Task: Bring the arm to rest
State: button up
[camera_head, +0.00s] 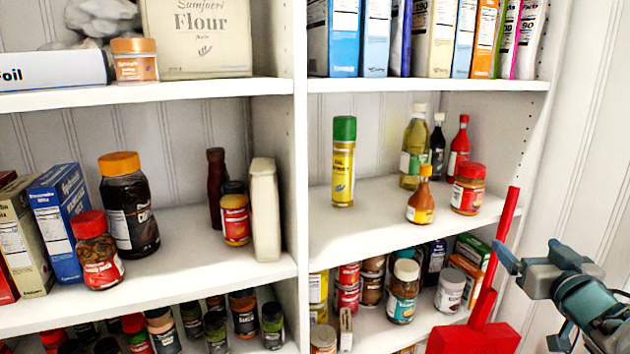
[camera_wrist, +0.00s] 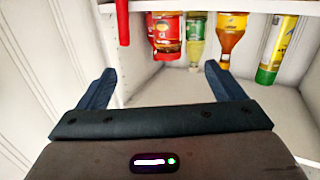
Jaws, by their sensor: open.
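My gripper (camera_wrist: 160,70) is open in the wrist view, with its two dark blue fingers wide apart and nothing between them. In the head view my arm's teal end (camera_head: 585,300) is at the lower right, in front of the right-hand wall and right of the shelving. It is beside a red object with a long upright bar (camera_head: 480,310); whether they touch I cannot tell. The wrist view appears turned over, with shelf goods hanging from the top edge.
The right middle shelf (camera_head: 345,232) holds a green-capped yellow can (camera_head: 343,165), an orange sauce bottle (camera_head: 421,200) and a red-lidded jar (camera_head: 467,190). Its front has bare room. Jars crowd the shelf below, including a white-lidded one (camera_head: 403,293). The left shelves hold boxes and jars.

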jog(key=s+a+f+m+g+h, duration=0.1)
jog(key=a+f+m+g+h, duration=0.1)
jog(key=a+f+g, duration=0.7)
jog(key=s+a+f+n+g+y, duration=0.1)
jog(key=s+a+f+g+y, duration=0.1)
jog(key=s+a, duration=0.4)
jog(key=s+a+f+n+g+y, duration=0.2)
jog(key=s+a+f, duration=0.3)
jog(key=a, duration=0.5)
jog(key=shift+s+a+f+g, duration=0.3)
jog(key=shift+s+g, duration=0.35)
jog(key=shift+g, duration=0.15)
